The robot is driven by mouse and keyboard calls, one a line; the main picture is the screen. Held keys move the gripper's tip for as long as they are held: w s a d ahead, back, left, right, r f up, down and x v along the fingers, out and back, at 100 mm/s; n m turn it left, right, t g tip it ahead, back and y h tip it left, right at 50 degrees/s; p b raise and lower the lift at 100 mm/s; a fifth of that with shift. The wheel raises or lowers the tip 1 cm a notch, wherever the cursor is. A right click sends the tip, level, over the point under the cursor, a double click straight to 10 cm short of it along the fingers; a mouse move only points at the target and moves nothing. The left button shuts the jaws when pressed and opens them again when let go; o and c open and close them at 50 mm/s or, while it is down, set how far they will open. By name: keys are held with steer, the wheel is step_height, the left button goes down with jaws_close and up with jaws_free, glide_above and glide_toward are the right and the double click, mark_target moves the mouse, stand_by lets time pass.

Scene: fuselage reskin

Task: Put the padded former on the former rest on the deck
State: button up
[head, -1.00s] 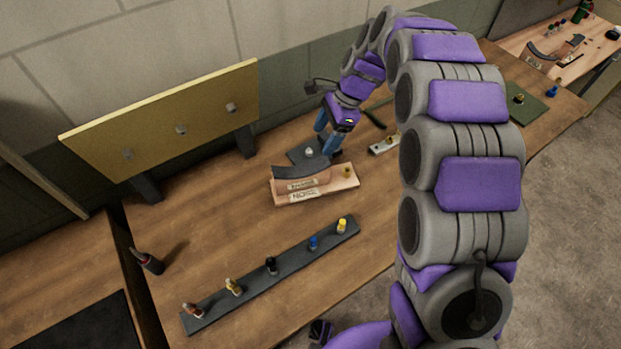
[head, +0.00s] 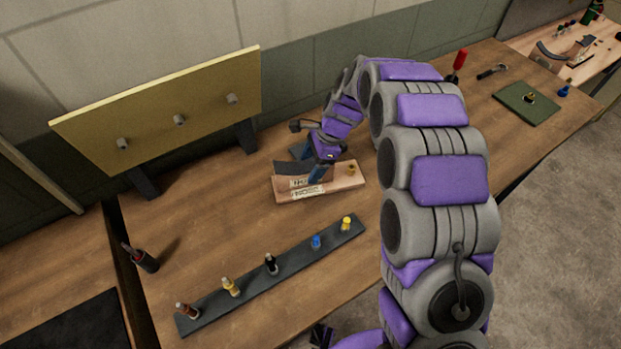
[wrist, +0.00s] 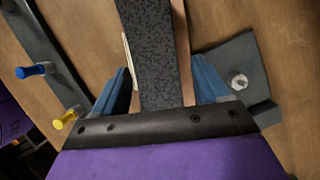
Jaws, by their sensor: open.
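The padded former (head: 290,168) has a dark curved top and a pale wooden body with white labels. It sits on the near bench, at a wooden base with a brass knob. In the wrist view its speckled dark pad (wrist: 148,50) runs between my fingers, with a thin wooden edge on the right. My gripper (head: 317,174) is down over the former's right part. In the wrist view my gripper (wrist: 160,68) is open, with one blue finger on each side of the pad and gaps visible. I cannot tell for certain which piece is the former rest.
A dark strip (head: 250,282) with several coloured pegs lies in front. A yellow panel (head: 160,110) stands behind. A dark plate with a silver knob (wrist: 238,81) lies beside the former. A green mat (head: 525,103) lies right; another bench (head: 520,40) holds a similar curved piece.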

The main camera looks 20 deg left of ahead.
steer(key=shift+s+a+f, duration=0.1)
steer(key=shift+f, duration=0.2)
steer(key=shift+r, duration=0.1)
jaws_close()
stand_by(0.4)
